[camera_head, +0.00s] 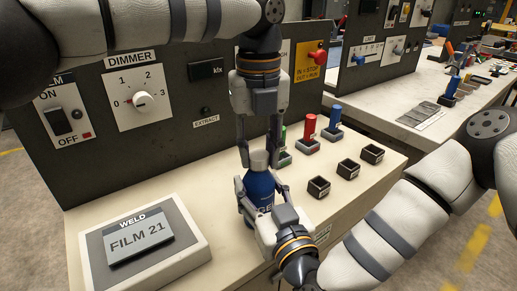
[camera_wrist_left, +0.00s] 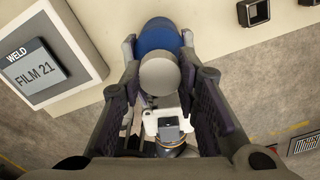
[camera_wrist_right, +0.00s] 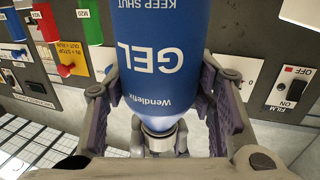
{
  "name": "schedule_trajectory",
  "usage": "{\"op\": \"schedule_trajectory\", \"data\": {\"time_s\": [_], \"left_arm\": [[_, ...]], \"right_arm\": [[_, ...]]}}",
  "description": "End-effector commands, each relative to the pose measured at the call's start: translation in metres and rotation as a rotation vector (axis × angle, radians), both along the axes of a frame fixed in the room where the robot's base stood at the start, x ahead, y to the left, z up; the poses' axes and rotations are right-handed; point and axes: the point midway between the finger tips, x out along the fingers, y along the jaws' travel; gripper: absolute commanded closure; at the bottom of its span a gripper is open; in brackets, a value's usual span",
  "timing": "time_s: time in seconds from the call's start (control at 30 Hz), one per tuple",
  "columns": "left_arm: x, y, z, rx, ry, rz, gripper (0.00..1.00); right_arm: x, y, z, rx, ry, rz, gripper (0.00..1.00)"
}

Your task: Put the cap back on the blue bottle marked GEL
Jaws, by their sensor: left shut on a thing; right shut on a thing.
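The blue bottle marked GEL (camera_head: 261,184) stands upright near the front edge of the pale bench, and my right gripper (camera_head: 262,194) is shut around its body. The right wrist view shows the bottle's white GEL lettering (camera_wrist_right: 152,60) between the fingers. My left gripper (camera_head: 259,156) points down from above and is shut on the whitish cap (camera_head: 259,160). The cap is at the bottle's top, in line with it. In the left wrist view the round cap (camera_wrist_left: 160,76) overlaps the blue bottle (camera_wrist_left: 158,36). Whether the cap is fully seated is hidden.
A WELD box labelled FILM 21 (camera_head: 140,238) lies left of the bottle. Right of it are several small black square holders (camera_head: 319,187) and red (camera_head: 309,126) and blue (camera_head: 335,117) pegs in holders. A dark switch panel (camera_head: 185,110) stands behind.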

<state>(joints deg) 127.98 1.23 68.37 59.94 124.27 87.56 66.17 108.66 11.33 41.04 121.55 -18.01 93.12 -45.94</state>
Motion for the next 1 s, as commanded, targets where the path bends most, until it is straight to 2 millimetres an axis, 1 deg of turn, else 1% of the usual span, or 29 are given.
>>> {"op": "schedule_trajectory", "data": {"time_s": [0.1,0.17,0.27,0.3,0.37,0.4,0.5,0.53,0.57,0.7,0.73,0.77,0.8,0.83,1.0], "left_arm": [[-0.0001,0.0004,-0.0005,0.002,0.001,-0.029,1.0],[-0.0002,0.0004,-0.001,0.0,0.003,-0.12,1.0],[-0.0002,0.0004,-0.0011,0.0,0.003,-0.415,1.0],[-0.0002,0.0003,-0.0015,-0.001,0.004,-0.557,1.0],[-0.0002,0.0003,-0.0014,0.0,0.003,-0.765,1.0],[0.0,0.0001,-0.0014,-0.001,0.001,-0.896,1.0],[0.0001,0.0001,-0.0014,0.001,0.001,-1.166,1.0],[0.0001,0.0002,-0.0014,0.002,0.001,-1.228,1.0],[0.0,0.0002,-0.0014,0.001,0.001,-1.281,1.0],[0.0002,0.0004,-0.0011,0.003,0.0,-1.283,1.0],[0.0002,0.0004,-0.0011,0.003,0.0,-1.283,0.69],[0.0002,0.0004,-0.0011,0.003,0.0,-1.283,0.62],[0.0002,0.0003,-0.0011,0.003,0.0,-1.282,0.53],[0.0002,0.0003,-0.0011,0.003,0.0,-1.282,0.48],[0.0001,-0.0001,-0.001,0.002,0.0,-1.282,0.48]], "right_arm": [[0.0001,-0.0003,-0.0005,0.001,0.001,-0.001,1.0],[0.0001,-0.0003,-0.0005,0.001,0.001,-0.001,1.0],[0.0001,-0.0004,-0.0005,0.001,0.001,-0.001,1.0],[0.0001,-0.0004,-0.0005,0.001,0.001,-0.001,1.0],[0.0002,-0.0005,-0.0005,0.001,0.001,-0.001,1.0],[0.0002,-0.0005,-0.0005,0.001,0.001,-0.001,1.0],[0.0002,-0.0005,-0.0005,0.001,0.001,-0.001,1.0],[0.0002,-0.0005,-0.0005,0.001,0.001,-0.002,1.0],[0.0002,-0.0005,-0.0005,0.001,0.001,-0.002,1.0],[0.0002,-0.0006,-0.0005,0.001,0.001,-0.002,1.0],[0.0002,-0.0005,-0.0005,0.0,0.001,-0.002,1.0],[0.0002,-0.0005,-0.0005,0.0,0.001,-0.002,1.0],[0.0002,-0.0005,-0.0005,0.0,0.001,-0.002,1.0],[0.0002,-0.0005,-0.0005,0.0,0.001,-0.002,1.0],[0.0002,-0.0005,-0.0004,0.0,0.001,-0.001,1.0]]}}
